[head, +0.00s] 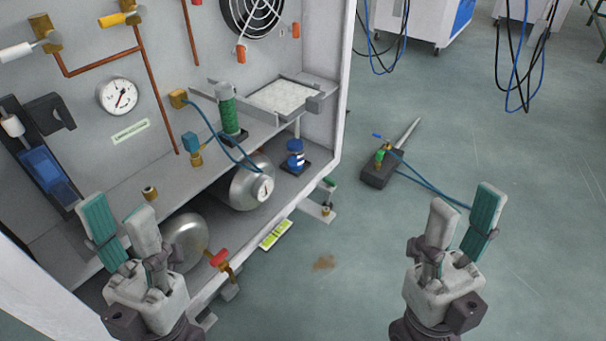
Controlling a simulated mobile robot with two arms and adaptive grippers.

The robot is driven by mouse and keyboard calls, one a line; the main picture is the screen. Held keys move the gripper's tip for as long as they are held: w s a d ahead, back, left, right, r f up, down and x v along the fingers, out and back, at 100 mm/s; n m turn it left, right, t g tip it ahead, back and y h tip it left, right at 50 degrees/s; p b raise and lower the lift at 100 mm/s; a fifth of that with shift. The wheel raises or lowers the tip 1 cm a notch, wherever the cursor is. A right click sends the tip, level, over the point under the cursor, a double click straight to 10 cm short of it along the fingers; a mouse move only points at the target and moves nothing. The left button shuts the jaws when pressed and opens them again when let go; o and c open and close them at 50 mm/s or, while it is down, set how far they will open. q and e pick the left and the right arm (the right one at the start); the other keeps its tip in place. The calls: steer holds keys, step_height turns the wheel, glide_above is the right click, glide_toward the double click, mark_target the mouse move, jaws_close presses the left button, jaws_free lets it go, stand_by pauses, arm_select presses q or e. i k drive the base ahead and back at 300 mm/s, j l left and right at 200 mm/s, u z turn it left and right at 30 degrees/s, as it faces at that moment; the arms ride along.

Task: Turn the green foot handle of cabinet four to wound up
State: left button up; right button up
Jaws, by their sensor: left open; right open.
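A small green handle (329,182) shows at the lower right corner of the open cabinet (342,95), by a grey foot bracket (315,210) just above the floor. It is small in the view and I cannot tell its exact turn. I see no number on the cabinet. My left gripper (120,213) is open and empty, in front of the cabinet's lower left part, well left of the green handle. My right gripper (466,202) is open and empty over the floor, right of and nearer than the green handle.
A red-handled brass valve (219,258) sits at the cabinet's lower front edge. Silver tanks (250,184) lie inside. A dark box with a lever (381,168) and a blue hose (430,188) lies on the floor at right. Floor between the grippers is mostly clear.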

mark_target(331, 183)
steer(key=i+l+u, duration=0.15)
steer(key=u, duration=0.35)
steer(key=l+u, duration=0.2)
steer(key=u, duration=0.3)
steer(key=i+l+u, duration=0.1)
steer(key=l+u, duration=0.2)
steer(key=u, duration=0.2)
steer(key=l+u, duration=0.2)
steer(key=l, duration=0.5)
steer(key=l+u, duration=0.2)
steer(key=l, duration=0.5)
steer(key=l+u, duration=0.2)
steer(key=l, duration=0.5)
steer(key=k+l+u, duration=0.15)
steer(key=l, duration=0.9)
steer(key=k+l, duration=0.15)
steer(key=l, duration=0.2)
